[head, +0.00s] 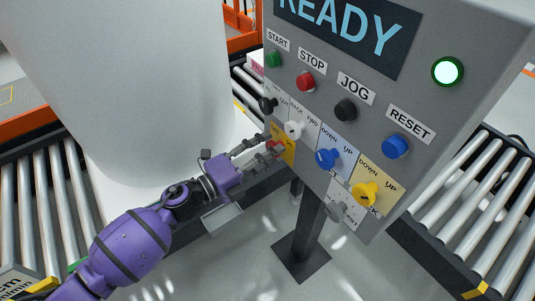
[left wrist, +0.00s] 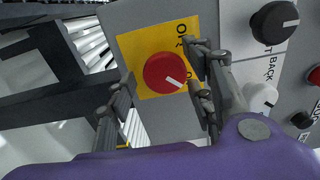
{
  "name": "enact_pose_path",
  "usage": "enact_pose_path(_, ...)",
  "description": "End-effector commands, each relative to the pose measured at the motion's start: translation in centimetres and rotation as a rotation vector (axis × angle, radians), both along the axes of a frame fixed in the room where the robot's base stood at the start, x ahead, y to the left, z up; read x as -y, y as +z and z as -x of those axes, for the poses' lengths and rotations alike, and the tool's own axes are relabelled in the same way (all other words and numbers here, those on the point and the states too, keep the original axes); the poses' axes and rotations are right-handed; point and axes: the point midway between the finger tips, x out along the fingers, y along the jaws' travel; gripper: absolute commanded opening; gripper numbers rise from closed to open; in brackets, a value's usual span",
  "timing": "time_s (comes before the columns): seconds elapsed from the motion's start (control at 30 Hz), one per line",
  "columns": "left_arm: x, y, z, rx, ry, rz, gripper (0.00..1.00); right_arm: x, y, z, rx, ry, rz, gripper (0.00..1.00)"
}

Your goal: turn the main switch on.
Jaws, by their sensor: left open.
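The main switch is a red rotary knob (head: 274,146) on a yellow plate (head: 288,156) at the lower left of the grey control panel (head: 425,105). In the left wrist view the red knob (left wrist: 160,72) has a white mark pointing to the lower right, and the labels on the yellow plate (left wrist: 150,35) are partly hidden by a finger. My left gripper (head: 264,149) is open, with its fingers at the knob. In the left wrist view its fingers (left wrist: 160,90) stand on either side of the knob, apart from it. My right gripper is not in view.
The panel's screen (head: 345,28) reads READY and a green lamp (head: 447,71) is lit. Close by are a white knob (head: 294,129), a black knob (head: 268,104), a blue knob (head: 327,158) and a yellow knob (head: 364,194). A large white tank (head: 150,90) stands at the left.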

Motion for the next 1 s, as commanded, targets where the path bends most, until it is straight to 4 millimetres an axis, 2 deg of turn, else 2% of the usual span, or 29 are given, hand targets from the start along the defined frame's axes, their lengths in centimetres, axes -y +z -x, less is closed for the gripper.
enact_pose_path(0.17, -1.9, -0.1, 1.3, -0.003, 0.003, -0.001, 0.48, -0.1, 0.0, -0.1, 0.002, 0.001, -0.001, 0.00)
enact_pose_path(0.4, -6.0, -0.2, 4.5, -0.004, 0.001, -0.002, 0.48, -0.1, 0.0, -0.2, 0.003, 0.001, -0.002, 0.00)
enact_pose_path(0.6, -8.6, -0.1, 6.4, -0.002, -0.001, -0.001, 0.48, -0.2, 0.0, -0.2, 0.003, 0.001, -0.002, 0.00)
enact_pose_path(0.77, -9.5, 0.0, 7.0, 0.000, -0.001, -0.001, 0.48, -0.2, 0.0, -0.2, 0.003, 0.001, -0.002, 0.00)
enact_pose_path(1.0, -9.6, 0.0, 7.1, 0.000, -0.002, 0.000, 0.48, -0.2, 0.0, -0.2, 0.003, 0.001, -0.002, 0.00)
